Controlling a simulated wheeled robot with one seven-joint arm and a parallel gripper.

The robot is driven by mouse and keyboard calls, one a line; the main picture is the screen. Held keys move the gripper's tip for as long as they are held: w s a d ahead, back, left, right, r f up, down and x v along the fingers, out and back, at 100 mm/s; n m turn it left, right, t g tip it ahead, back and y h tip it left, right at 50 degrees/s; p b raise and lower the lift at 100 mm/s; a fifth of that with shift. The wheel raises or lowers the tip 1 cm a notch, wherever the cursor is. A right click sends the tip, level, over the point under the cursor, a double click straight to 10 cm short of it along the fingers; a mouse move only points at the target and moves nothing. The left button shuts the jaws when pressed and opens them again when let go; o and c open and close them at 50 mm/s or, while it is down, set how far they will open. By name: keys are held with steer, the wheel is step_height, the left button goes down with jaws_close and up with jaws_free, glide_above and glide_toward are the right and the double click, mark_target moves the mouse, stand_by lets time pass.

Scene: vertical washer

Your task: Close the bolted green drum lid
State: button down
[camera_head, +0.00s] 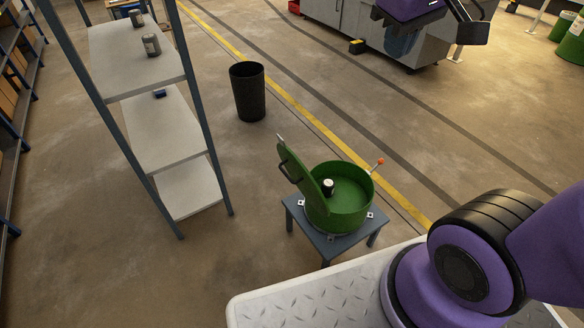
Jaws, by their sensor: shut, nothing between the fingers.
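The green drum (356,213) is a short, wide, round tub fixed on a small blue-grey table, with small light brackets at its base. Its green lid (303,176) stands open and steeply upright at the drum's left side. A dark curved handle (287,170) sticks out from the lid's outer face. A lever with an orange knob (380,162) sticks out at the drum's right rim. A small dark can with a white top (327,187) is inside the drum.
The small table (336,246) stands near my light tread-plate base (300,305). A shelf rack (167,130) stands at left, a black bin (248,93) behind. My purple arm fills the lower right. A purple and black part (465,28) hangs at the top. Floor left of the drum is clear.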

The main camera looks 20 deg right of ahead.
steer(key=w+a+f+n+g+h, duration=0.2)
steer(key=w+a+f+n+h, duration=0.15)
steer(key=w+a+f, duration=0.4)
steer(key=w+a+f+n+g+h, duration=0.15)
steer(key=w+a+f+n, duration=0.3)
steer(key=w+f, duration=0.5)
steer(key=w+a+f+n+t+h, duration=0.1)
steer(key=a+f+n+h, duration=0.15)
steer(key=f, duration=0.35)
steer(key=w+a+f+n+t+h, duration=0.1)
steer(key=a+f+n, duration=0.2)
steer(key=f, duration=0.4)
steer(key=n+t+h, duration=0.2)
steer(key=n, duration=0.3)
glide_toward(299, 167)
step_height(299, 167, down, 4)
steer(key=d, duration=0.2)
steer(key=shift+w+d+r+m, duration=0.1)
steer(key=shift+w+d+r, duration=0.1)
steer(key=shift+d, duration=0.35)
steer(key=shift+w+d+r+m, duration=0.1)
steer(key=shift+w+d+r, duration=0.1)
steer(key=shift+d, duration=0.4)
steer(key=shift+w+d+r+m, duration=0.15)
steer(key=shift+d+r, duration=0.1)
steer(key=shift+d, duration=0.3)
steer(key=shift+d, duration=0.1)
